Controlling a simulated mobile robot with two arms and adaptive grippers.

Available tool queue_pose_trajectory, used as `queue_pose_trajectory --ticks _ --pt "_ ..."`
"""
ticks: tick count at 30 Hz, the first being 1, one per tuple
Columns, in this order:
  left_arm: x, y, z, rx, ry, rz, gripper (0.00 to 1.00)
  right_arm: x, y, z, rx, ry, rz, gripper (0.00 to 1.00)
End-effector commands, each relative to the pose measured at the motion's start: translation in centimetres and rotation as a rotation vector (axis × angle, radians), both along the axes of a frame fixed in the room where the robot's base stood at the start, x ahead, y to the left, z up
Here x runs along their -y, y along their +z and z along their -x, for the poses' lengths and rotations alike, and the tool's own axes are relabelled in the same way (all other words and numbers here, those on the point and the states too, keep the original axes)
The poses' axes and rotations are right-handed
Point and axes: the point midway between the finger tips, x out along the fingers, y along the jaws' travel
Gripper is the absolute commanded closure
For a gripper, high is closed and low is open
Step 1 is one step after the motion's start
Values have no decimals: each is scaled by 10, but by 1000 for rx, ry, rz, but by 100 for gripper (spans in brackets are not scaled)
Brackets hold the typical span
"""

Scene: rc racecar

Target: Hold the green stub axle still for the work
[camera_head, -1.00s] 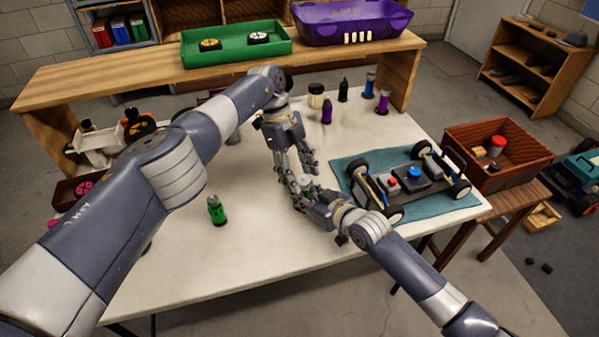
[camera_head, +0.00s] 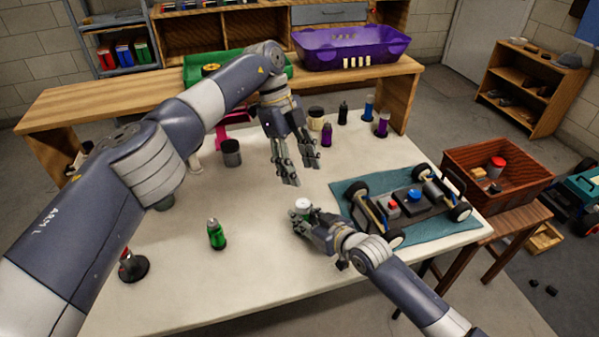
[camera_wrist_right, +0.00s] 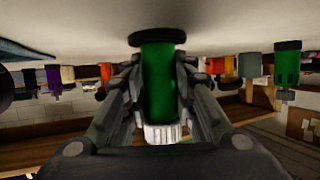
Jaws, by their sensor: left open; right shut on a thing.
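My right gripper (camera_head: 306,222) is shut on a green stub axle (camera_wrist_right: 158,80), gripping its body from both sides. The axle has a black round base and a pale ribbed cap (camera_wrist_right: 163,132); in the head view the cap (camera_head: 302,204) shows above the fingers. It looks upright on or just over the white table; contact is unclear. My left gripper (camera_head: 302,175) is open and empty, above and behind the held axle, apart from it. A similar green piece (camera_head: 216,236) with a grey tip stands loose to the left.
An RC car chassis (camera_head: 412,200) lies on a teal mat (camera_head: 345,188) right of my right gripper. Purple (camera_head: 327,134), black and blue pieces stand behind. A dark grey cylinder (camera_head: 231,153) stands behind left. The table's (camera_head: 270,260) front middle is clear.

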Motion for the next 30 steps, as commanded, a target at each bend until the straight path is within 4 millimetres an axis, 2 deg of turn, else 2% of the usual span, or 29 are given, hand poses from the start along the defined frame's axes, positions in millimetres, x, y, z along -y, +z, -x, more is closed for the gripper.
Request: queue_pose_trajectory --ticks 11,22,30 --pt "1 1 1 3 26 -32 49 0 -1 0 -2 0 1 100" --pt "3 10 6 81 323 -276 49 0 -1 0 -2 0 1 100" --pt "4 17 6 151 492 -354 49 0 -1 0 -2 0 1 100"
